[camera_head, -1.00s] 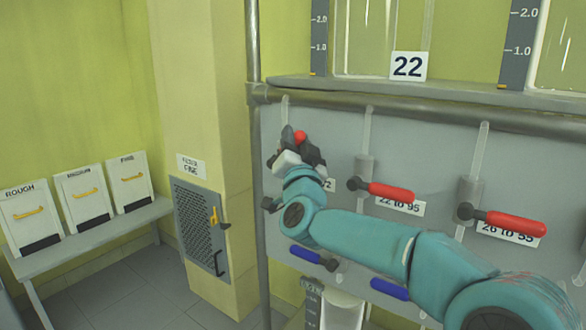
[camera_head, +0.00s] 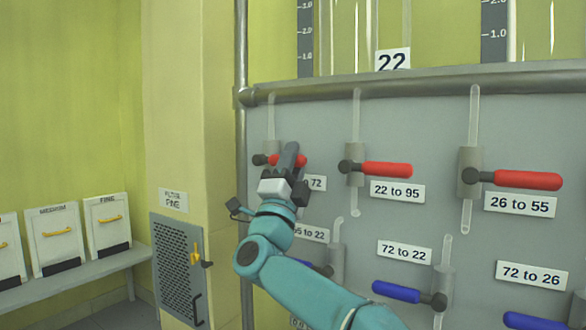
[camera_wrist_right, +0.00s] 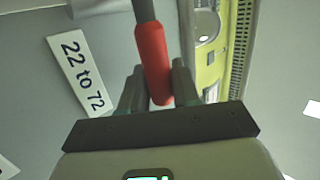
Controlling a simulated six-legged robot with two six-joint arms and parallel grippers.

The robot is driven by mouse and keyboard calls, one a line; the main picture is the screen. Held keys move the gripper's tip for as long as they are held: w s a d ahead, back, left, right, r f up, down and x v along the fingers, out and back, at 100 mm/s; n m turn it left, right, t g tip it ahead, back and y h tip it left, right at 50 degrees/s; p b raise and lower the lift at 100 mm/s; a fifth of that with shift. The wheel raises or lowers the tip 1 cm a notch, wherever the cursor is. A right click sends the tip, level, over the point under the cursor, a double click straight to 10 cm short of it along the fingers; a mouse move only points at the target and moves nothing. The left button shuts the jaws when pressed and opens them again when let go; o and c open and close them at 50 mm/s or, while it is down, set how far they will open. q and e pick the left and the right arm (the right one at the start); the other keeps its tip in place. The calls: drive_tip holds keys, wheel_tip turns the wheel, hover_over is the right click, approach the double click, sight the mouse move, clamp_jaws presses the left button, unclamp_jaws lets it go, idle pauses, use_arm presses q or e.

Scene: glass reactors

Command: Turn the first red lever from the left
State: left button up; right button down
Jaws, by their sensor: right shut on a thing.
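The first red lever from the left (camera_head: 301,160) lies roughly level on the grey panel in the head view, its dark pivot at the left and its red handle partly hidden by my gripper. My right gripper (camera_head: 288,162) is on this handle. In the right wrist view the red handle (camera_wrist_right: 153,62) runs between the two fingers of my right gripper (camera_wrist_right: 157,85), which is shut on it. The label "22 to 72" (camera_wrist_right: 80,74) is beside it. My left gripper is not in view.
Two more red levers, at "22 to 95" (camera_head: 387,169) and "26 to 55" (camera_head: 528,180), are to the right. Blue levers (camera_head: 396,291) sit lower on the panel. A metal pipe (camera_head: 430,86) runs above. Boxes (camera_head: 55,240) stand on a shelf at left.

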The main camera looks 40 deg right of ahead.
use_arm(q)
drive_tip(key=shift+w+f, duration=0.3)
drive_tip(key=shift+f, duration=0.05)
use_arm(e)
drive_tip(key=shift+f+m+g+h, duration=0.2)
drive_tip(key=shift+m+g+h, duration=0.2)
drive_tip(key=shift+m+g, duration=0.15)
drive_tip(key=c, duration=0.9)
unclamp_jaws()
drive_tip(key=shift+c, duration=0.2)
use_arm(q)
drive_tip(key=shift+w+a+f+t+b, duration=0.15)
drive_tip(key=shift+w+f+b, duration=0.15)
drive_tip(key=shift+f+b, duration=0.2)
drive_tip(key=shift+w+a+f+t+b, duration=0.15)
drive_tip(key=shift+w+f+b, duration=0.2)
drive_tip(key=shift+b, duration=0.2)
use_arm(e)
drive_tip(key=v, duration=1.6)
drive_tip(key=shift+f, duration=0.2)
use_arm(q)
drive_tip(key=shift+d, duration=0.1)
use_arm(e)
drive_tip(key=shift+a, duration=0.1)
